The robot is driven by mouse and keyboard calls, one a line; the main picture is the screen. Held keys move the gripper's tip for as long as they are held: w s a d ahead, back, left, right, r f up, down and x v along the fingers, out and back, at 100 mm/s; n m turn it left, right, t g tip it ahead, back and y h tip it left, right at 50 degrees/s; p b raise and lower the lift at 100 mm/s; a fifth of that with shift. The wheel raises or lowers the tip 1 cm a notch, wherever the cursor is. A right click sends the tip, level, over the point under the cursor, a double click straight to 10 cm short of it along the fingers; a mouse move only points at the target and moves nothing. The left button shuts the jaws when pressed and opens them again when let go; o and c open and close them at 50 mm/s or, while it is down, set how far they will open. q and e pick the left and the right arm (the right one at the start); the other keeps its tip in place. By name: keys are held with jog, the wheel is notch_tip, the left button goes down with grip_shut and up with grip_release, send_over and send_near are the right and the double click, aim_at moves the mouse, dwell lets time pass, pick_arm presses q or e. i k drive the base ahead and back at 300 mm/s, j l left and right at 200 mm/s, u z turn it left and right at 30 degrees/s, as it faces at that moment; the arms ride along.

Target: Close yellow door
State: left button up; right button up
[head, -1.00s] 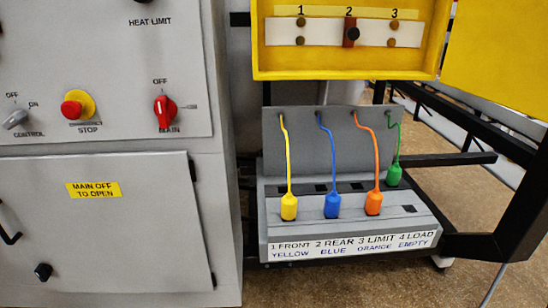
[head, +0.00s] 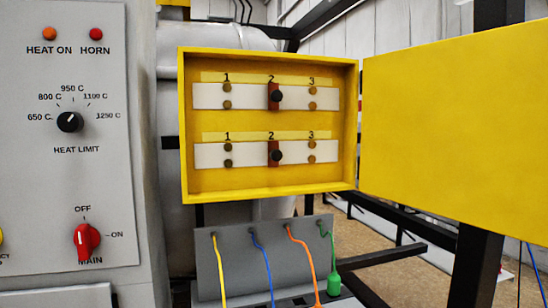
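The yellow door (head: 455,138) stands wide open on the right side of the yellow box (head: 186,130). It is a flat panel, swung out to the right and reaching toward the right edge of the head view. Inside the box are two white strips, the upper one (head: 206,97) and the lower one (head: 206,156), each numbered 1, 2, 3 with a brown and black piece at position 2. Neither of my grippers shows in the head view.
A grey control cabinet (head: 60,190) with a red MAIN switch (head: 87,240) stands at the left. Below the box is a grey panel (head: 270,262) with yellow, blue, orange and green cables. Black frame posts (head: 480,255) stand behind and below the door.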

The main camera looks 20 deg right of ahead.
aim_at(457, 128)
jog(key=i+l+u, duration=0.1)
jog(key=l+u, duration=0.15)
jog(key=l, duration=1.05)
